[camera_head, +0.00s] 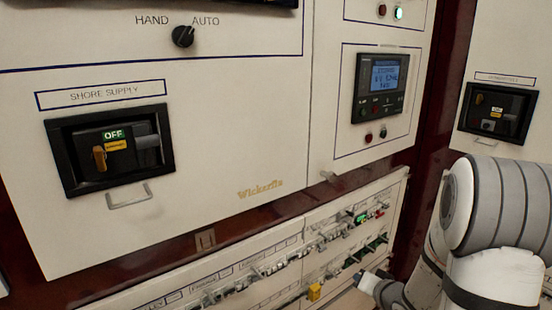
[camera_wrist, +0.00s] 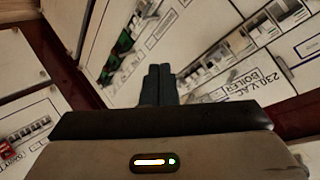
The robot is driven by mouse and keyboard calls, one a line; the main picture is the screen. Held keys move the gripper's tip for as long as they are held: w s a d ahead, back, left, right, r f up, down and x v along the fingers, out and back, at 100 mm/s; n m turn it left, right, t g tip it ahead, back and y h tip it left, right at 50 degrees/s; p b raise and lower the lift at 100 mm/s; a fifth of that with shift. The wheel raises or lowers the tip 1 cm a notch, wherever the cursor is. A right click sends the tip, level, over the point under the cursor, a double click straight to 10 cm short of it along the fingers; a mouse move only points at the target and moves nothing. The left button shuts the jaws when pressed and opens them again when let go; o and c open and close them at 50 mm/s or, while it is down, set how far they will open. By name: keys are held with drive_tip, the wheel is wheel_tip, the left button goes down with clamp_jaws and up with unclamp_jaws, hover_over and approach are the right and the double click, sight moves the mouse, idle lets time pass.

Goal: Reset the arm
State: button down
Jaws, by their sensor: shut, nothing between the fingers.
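My gripper (camera_wrist: 158,84) shows in the wrist view with its two dark fingers together and nothing between them. The fingers point at the white breaker panel, whose breaker rows run on either side of them. In the head view my grey and white arm comes in at the lower right, and the gripper end (camera_head: 368,283) is low beside the breaker rows (camera_head: 250,278). Whether the fingers touch the panel I cannot tell.
A shore supply breaker (camera_head: 110,148) reading OFF, with a handle below it, is at the left. A HAND/AUTO knob (camera_head: 183,36) is above. A display unit (camera_head: 385,85) sits right of centre. Another breaker (camera_head: 497,112) is at the far right, just above my arm.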

drive_tip(key=s+r+n+g+h+p, duration=0.1)
drive_tip(key=s+r+h+p, duration=0.15)
drive_tip(key=r, duration=0.45)
drive_tip(key=s+r+g+h+p, duration=0.1)
drive_tip(key=r+h+p, duration=0.1)
drive_tip(key=r+p, duration=0.35)
drive_tip(key=s+a+r+n+g+p, duration=0.2)
drive_tip(key=s+a+r+g+p, duration=0.1)
drive_tip(key=s+r, duration=0.7)
drive_tip(key=s+a+r+n+g+y+p, duration=0.1)
drive_tip(key=s+a+r+g+p, duration=0.3)
drive_tip(key=s+r+p, duration=0.4)
wheel_tip(320, 180, up, 2)
drive_tip(key=shift+s+a+r+n, duration=0.35)
drive_tip(key=shift+s+a, duration=0.35)
drive_tip(key=shift+s, duration=0.55)
drive_tip(key=shift+f+y, duration=0.1)
drive_tip(key=shift+y, duration=0.15)
